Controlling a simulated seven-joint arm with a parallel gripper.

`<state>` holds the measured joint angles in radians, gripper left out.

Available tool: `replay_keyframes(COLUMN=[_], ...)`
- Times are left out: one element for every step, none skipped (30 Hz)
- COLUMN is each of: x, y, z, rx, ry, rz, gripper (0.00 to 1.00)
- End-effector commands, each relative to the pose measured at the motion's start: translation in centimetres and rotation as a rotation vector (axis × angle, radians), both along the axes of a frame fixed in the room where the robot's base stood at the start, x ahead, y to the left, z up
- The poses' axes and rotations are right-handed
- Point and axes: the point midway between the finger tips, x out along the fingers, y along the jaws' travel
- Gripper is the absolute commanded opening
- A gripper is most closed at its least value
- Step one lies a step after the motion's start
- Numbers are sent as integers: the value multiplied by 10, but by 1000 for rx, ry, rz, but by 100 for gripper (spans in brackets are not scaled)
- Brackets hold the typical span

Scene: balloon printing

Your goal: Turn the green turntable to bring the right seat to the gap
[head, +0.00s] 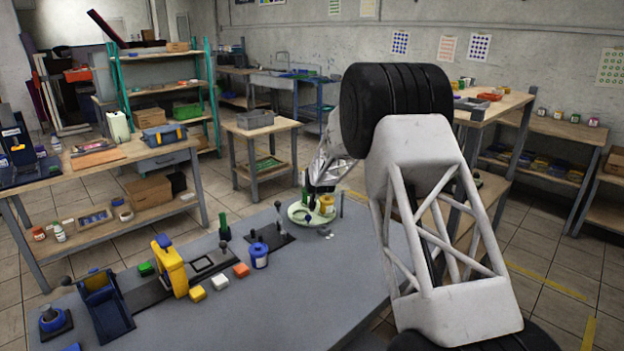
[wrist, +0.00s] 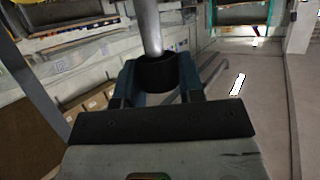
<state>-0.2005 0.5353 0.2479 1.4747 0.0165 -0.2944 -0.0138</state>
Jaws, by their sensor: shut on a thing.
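The pale green turntable (head: 296,213) is a round disc at the far end of the grey table. A yellow pot (head: 327,206) is on its right side. My gripper (head: 314,192) is small and partly blurred over the disc in the head view, hiding some of it. In the wrist view my gripper's two blue fingers (wrist: 157,84) are shut on a dark round knob (wrist: 157,72) with a grey metal rod (wrist: 149,28) running from it. The seats and the gap are too small or hidden to make out.
On the grey table (head: 255,315), a blue pot (head: 259,256), a black base with upright knobs (head: 270,236), a yellow frame (head: 171,266), small coloured blocks (head: 219,282) and a blue chute (head: 104,307) stand left of the turntable. The table's front right is clear.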

Motion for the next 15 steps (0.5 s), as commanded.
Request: replay_keyframes(x=[0,0,0,0,0,0,0,0,0,0,0,0,1,1,1], y=[1,1,1,1,1,1,1,1,1,1,1,0,1,0,0], z=[0,0,0,0,0,0,0,0,0,1,1,1,1,1,2], rx=[0,0,0,0,-1,0,0,-1,0,0,-1,0,-1,0,-1], ry=[0,0,0,0,0,0,-1,-1,-2,-2,-3,-4,-5,-6,-7], rz=[1,1,1,1,1,2,4,6,9,11,16,20,26,30,37], gripper=[0,0,0,0,0,0,0,0,0,0,0,0,0,0,0])
